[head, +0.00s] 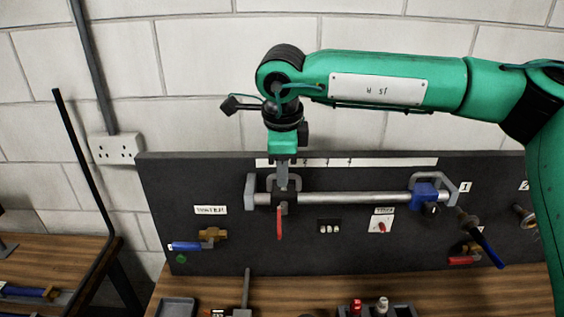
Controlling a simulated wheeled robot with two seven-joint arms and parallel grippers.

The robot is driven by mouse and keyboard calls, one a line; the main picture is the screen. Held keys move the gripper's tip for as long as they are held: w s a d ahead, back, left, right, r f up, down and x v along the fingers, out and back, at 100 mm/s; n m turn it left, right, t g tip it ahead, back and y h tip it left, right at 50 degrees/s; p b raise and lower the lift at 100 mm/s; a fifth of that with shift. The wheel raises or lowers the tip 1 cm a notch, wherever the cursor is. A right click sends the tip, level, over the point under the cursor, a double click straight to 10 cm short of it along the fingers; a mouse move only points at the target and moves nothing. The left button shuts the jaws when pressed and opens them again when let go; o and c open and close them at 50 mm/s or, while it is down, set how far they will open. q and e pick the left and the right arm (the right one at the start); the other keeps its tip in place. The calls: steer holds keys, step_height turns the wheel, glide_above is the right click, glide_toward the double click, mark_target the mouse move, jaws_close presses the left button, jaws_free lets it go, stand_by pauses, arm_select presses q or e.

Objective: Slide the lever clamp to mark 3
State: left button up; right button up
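A silver rail (350,198) runs level across the front of a dark panel. A dark clamp with a hanging red lever (280,222) sits near the rail's left end. A blue clamp (424,194) with a dark knob sits near the right end. A white scale strip (400,162) with small marks lies above the rail; the marks are too small to read surely. My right gripper (282,182) points down at the dark clamp's top, its fingers at or touching it. Whether they grip it cannot be told. My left gripper is out of view.
The panel (220,270) also carries a blue-handled valve (188,246), a small switch block (329,226) and a white plate with a red toggle (381,224). Brackets hold both rail ends. Trays and small parts lie on the wooden bench below. The rail between the clamps is clear.

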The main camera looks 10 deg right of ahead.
jaws_close()
steer(key=shift+d, duration=0.15)
steer(key=d+b, duration=0.1)
steer(key=d, duration=0.2)
steer(key=s+d+b, duration=0.1)
steer(key=d+b, duration=0.1)
steer(key=d, duration=0.1)
steer(key=s+d+b, duration=0.1)
steer(key=d, duration=0.2)
steer(key=shift+d, duration=0.2)
jaws_free()
step_height(320, 180, up, 14)
steer(key=s+b, duration=0.2)
steer(key=b, duration=0.1)
steer(key=shift+s+a+f, duration=0.2)
steer(key=shift+s+a, duration=0.1)
